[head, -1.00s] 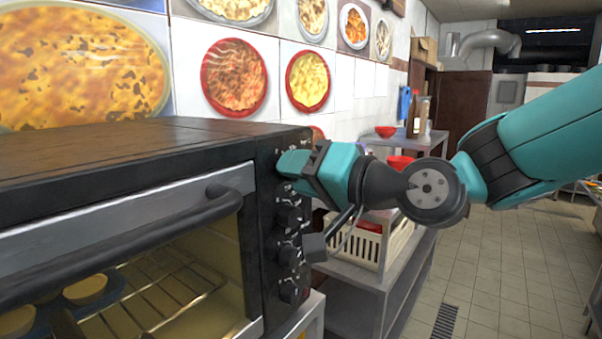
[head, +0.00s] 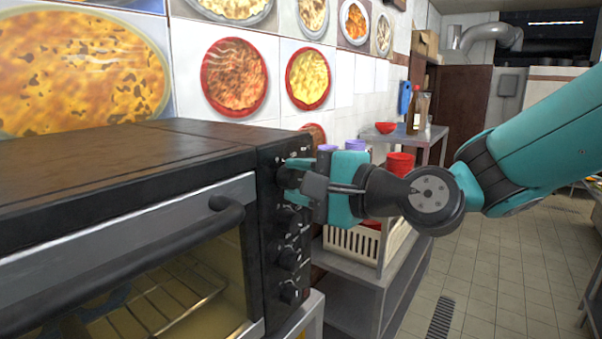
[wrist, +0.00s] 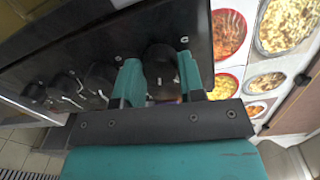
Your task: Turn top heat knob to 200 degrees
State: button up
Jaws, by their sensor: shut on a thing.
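The black oven (head: 120,160) fills the left of the head view, with a column of dark knobs on its front panel. The top heat knob (head: 287,178) is the uppermost, partly hidden by my gripper (head: 295,174). In the wrist view, the dark round top heat knob (wrist: 160,65) sits between the two teal fingers of my gripper (wrist: 160,78). The fingers are shut on its sides. The knob's dial marks are too small to read.
Several lower knobs (head: 289,257) line the panel below. The oven door handle (head: 226,215) juts out to the left. A metal shelf (head: 375,285) with a cream basket (head: 352,243) and red bowls stands behind my gripper. Tiled floor is clear at right.

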jog(key=shift+f+m+p, duration=0.1)
jog(key=shift+m+p, duration=0.2)
jog(key=shift+m, duration=0.5)
jog(key=o, duration=0.9)
jog(key=shift+b+v, duration=3.7)
jog(key=shift+v, duration=5.1)
jog(key=shift+w+f, duration=0.1)
